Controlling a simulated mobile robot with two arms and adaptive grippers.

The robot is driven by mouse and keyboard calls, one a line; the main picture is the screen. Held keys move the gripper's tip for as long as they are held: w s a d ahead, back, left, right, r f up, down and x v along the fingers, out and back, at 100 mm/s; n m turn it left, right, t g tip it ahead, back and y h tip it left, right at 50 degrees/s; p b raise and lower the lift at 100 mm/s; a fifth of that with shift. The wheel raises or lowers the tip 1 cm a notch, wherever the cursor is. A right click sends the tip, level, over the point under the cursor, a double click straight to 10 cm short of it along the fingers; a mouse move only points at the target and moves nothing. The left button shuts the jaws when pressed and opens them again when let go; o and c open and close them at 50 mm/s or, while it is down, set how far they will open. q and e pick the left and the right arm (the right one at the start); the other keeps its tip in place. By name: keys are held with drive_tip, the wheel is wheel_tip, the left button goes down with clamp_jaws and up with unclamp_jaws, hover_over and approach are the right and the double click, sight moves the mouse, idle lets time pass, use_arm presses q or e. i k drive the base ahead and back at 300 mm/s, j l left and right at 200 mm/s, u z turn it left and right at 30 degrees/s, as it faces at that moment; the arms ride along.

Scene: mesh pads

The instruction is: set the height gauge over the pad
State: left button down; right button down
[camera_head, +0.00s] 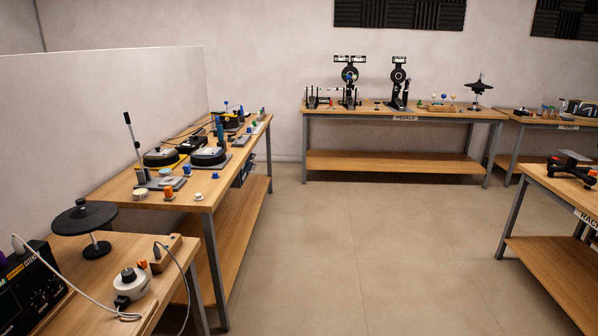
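Either may be the pad; I cannot tell which. The rod stands to the left of both discs, apart from them. Neither of my grippers shows in this view.
Small orange, blue and white parts lie around the bench's near end. A nearer bench at lower left holds a black disc on a stand (84,218) and a cabled white device (132,282). Open floor (320,250) lies to the right. More benches stand at the back and right.

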sight(216, 113)
drive_tip(key=i, duration=3.55)
drive_tip(key=i+j, duration=0.2)
drive_tip(key=i, duration=0.25)
drive_tip(key=i+j+z, duration=0.15)
drive_tip(key=i, duration=0.3)
drive_tip(key=i+j, duration=0.25)
drive_tip(key=i, duration=0.2)
drive_tip(key=z, duration=0.05)
